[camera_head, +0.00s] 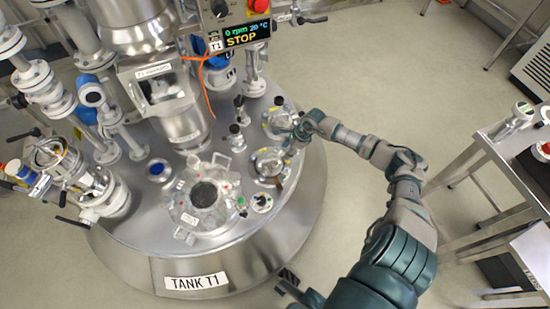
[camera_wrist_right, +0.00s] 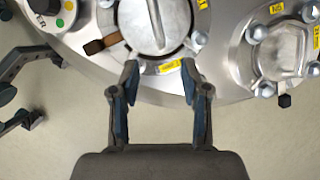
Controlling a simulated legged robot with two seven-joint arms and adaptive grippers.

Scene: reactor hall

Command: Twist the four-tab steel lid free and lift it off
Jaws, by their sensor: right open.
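A round steel lid (camera_wrist_right: 172,22) with a raised bar across its top sits on a port of the tank. It also shows in the head view (camera_head: 268,163). A brown lever (camera_wrist_right: 102,43) sticks out at its left. My right gripper (camera_wrist_right: 160,88) is open and empty, its fingertips spread at the lid's near edge. In the head view my right gripper (camera_head: 291,133) is over the tank's right side. The lid's far part is cut off in the wrist view. My left gripper (camera_wrist_right: 46,92) shows partly at the wrist view's left edge, fingers apart.
A second bolted steel cap (camera_wrist_right: 285,52) stands to the right. A dial (camera_head: 262,203), a central port (camera_head: 204,194) and small valves crowd the tank top (camera_head: 150,215). A control screen (camera_head: 247,34) reads STOP. A metal table (camera_head: 480,160) stands at right; the floor between is clear.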

